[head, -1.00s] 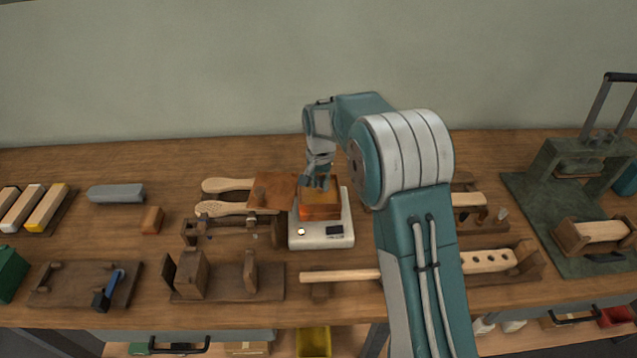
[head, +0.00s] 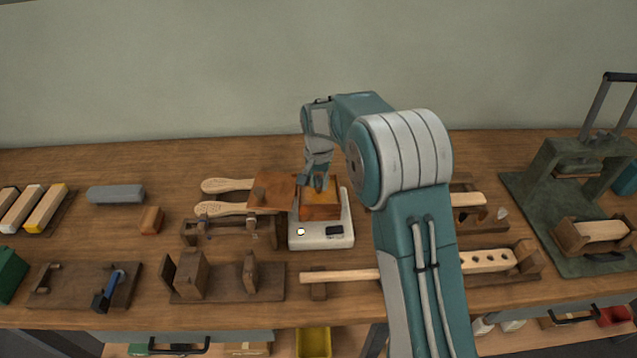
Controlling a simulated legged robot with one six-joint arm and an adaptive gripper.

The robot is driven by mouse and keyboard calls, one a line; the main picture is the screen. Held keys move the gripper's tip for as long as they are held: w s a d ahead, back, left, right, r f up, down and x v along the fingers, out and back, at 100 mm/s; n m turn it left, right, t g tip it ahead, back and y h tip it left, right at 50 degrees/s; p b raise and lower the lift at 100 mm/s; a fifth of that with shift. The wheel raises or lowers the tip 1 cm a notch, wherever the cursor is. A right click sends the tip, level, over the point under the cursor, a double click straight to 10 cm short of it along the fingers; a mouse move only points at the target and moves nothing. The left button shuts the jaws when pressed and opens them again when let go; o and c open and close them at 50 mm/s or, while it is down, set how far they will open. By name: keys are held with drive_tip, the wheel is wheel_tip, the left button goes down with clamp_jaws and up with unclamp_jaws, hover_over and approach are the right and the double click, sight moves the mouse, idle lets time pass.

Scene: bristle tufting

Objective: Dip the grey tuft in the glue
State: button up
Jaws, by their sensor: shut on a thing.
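The glue pot (head: 320,212) is an orange-brown square box with an amber inside, standing on a white heater (head: 320,236) in the middle of the bench. Its brown lid (head: 275,184), with a knob, is open to the left. My gripper (head: 317,184) points down over the pot, its fingertips at or just inside the opening. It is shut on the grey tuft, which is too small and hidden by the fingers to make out. I cannot tell whether the tuft touches the glue.
Two pale brush heads (head: 226,208) lie left of the lid. A wooden jig (head: 230,230) stands just left of the heater. A pale handle (head: 340,276) lies in front. A green press (head: 575,165) stands at the right. The bench behind the pot is clear.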

drive_tip(key=shift+r, duration=3.55)
